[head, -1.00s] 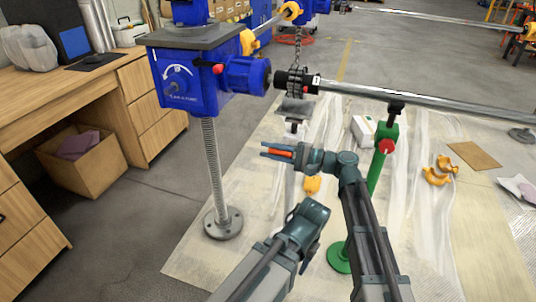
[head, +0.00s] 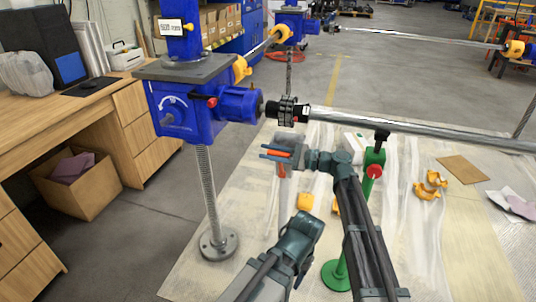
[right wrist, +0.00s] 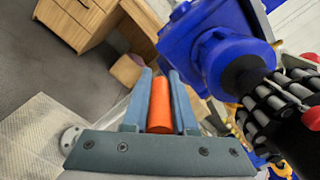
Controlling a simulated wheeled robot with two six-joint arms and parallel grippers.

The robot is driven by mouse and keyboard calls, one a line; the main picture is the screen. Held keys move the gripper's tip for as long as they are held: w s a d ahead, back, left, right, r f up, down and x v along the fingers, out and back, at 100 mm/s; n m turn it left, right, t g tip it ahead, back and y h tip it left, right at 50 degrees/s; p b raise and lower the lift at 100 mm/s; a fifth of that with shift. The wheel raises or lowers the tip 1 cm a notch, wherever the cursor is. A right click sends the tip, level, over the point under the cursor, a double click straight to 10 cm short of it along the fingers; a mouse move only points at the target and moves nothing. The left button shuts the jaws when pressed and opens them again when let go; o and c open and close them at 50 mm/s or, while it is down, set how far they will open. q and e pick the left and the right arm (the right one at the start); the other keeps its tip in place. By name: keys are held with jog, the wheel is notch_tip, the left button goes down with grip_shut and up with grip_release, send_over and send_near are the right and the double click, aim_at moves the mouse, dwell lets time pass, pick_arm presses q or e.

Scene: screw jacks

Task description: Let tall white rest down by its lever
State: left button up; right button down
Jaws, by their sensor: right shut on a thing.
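My right gripper (head: 270,154) is shut on an orange lever grip (head: 279,153), in the middle of the head view. In the right wrist view, the orange grip (right wrist: 160,104) lies between the two fingers (right wrist: 159,75). A pale, narrow upright post (head: 283,212) shows just below the gripper in the head view. I cannot tell whether it is the tall white stand, and its top is hidden behind the gripper.
A blue gearbox (head: 185,105) on a threaded screw (head: 208,190) stands left of the gripper. A black coupling (head: 287,110) and a steel shaft (head: 420,131) run close above. A green stand (head: 374,165) stands to the right. Yellow clamp halves (head: 430,186) lie on the sheet.

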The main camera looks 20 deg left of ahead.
jog(key=shift+w, duration=0.2)
jog(key=c, duration=0.7)
grip_release()
jog(key=shift+d, duration=0.15)
jog(key=d, duration=1.3)
jog(key=shift+s+d, duration=0.3)
